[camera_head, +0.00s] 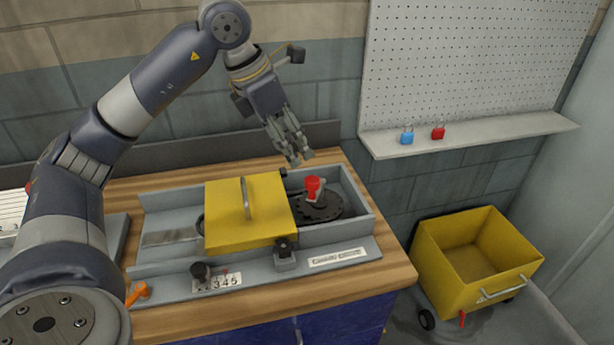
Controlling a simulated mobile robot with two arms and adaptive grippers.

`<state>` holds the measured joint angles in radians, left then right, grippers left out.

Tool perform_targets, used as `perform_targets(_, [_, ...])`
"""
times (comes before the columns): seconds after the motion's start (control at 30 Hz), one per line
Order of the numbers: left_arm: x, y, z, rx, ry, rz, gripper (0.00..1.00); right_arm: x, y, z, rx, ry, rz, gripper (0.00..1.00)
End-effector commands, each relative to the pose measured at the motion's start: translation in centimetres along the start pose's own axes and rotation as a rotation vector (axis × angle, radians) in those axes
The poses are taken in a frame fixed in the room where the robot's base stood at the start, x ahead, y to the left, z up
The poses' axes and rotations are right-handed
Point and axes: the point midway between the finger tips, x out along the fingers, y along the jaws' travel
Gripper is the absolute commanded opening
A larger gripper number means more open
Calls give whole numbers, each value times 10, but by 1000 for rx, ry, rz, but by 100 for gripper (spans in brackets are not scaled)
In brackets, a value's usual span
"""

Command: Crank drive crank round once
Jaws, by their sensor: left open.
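The drive crank (314,187) shows as a red knob standing up on a dark round disc (325,209) in the right bay of the grey machine frame (368,208). My left gripper (300,160) is open and empty, pointing down just behind and above the red knob, apart from it in the picture. I cannot tell the exact gap in depth. A yellow cover (228,222) with a grey handle sits left of the disc and hides part of the bed. My right gripper is not in view.
The machine stands on a wooden bench (390,262). A shelf (470,133) with blue and red padlocks is on the wall. A yellow cart (432,262) stands right of the bench.

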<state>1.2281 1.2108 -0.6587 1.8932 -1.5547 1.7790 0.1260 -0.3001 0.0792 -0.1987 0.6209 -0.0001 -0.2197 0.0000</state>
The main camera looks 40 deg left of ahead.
Motion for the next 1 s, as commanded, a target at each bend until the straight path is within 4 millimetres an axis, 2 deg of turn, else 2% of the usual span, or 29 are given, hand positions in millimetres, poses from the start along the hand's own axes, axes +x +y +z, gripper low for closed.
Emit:
perform_targets(0.4, [73,-2,0,2,5,-5,47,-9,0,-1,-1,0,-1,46])
perform_targets(0.53, [91,-2,0,2,2,-4,47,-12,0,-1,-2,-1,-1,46])
perform_targets(0.7, [102,-1,1,2,-1,-3,47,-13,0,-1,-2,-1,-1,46])
perform_targets(0.97, [104,-1,0,3,-1,-3,47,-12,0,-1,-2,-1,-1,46])
perform_targets(1.0, [104,-1,0,3,-1,-3,43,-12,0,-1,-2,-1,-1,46])
